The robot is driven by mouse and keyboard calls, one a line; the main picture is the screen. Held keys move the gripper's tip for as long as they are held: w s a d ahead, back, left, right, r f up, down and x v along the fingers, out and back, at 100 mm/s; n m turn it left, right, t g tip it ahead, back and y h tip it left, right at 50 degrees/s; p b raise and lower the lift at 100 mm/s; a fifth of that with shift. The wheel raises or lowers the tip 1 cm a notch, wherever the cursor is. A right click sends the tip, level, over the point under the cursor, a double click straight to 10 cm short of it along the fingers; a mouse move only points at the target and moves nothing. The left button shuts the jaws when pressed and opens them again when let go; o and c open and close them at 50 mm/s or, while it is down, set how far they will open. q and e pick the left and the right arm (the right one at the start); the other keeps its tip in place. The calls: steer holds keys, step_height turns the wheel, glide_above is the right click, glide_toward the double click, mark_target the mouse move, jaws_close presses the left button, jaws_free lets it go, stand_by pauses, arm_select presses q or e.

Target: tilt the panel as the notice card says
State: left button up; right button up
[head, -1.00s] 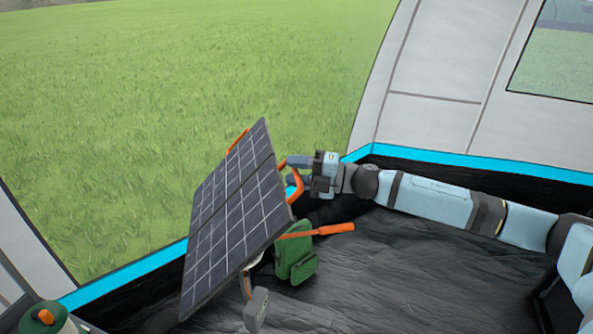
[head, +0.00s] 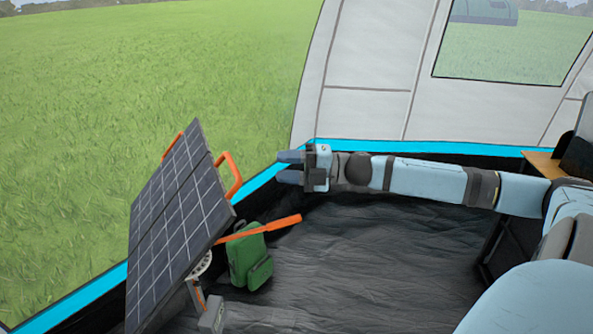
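The dark solar panel (head: 172,222) stands tilted on a mount at the left of the head view. An orange handle (head: 232,176) sticks out from its right edge, and part of another shows at its far upper edge. An orange lever (head: 268,227) reaches right from under the panel. A pale round dial (head: 201,264) is partly hidden behind the panel. My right gripper (head: 282,167) is open and empty, its fingers pointing left, a short gap right of the handle. My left gripper and the notice card are not in view.
A green backpack (head: 248,256) stands on the floor below the lever, close to the mount. The dark floor (head: 370,255) right of it is clear. The tent wall (head: 375,85) rises behind my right arm. A wooden surface (head: 542,164) shows at the right.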

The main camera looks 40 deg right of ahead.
steer(key=shift+v, duration=1.05)
steer(key=s+a+f+m+t+h+p, duration=0.1)
steer(key=s+a+f+m+h, duration=0.15)
steer(key=f+m, duration=0.35)
steer(key=s+a+f+m+t+h+p, duration=0.1)
steer(key=s+a+f+m+h, duration=0.2)
steer(key=f, duration=0.6)
steer(key=s+a+f+m+t+h+p, duration=0.1)
steer(key=s+f+m+h+p, duration=0.15)
steer(key=f+m, duration=0.4)
steer(key=s+a+f+m+g+h, duration=0.1)
steer(key=s+a+f+m, duration=0.3)
steer(key=a, duration=0.4)
steer(key=s+a+f+m+g+h+p, duration=0.1)
steer(key=s+a+f+m+g, duration=0.2)
steer(key=s+a+f+m, duration=0.2)
steer(key=s+a+f, duration=0.2)
steer(key=s+a, duration=0.1)
steer(key=a, duration=0.1)
steer(key=shift+h, duration=0.3)
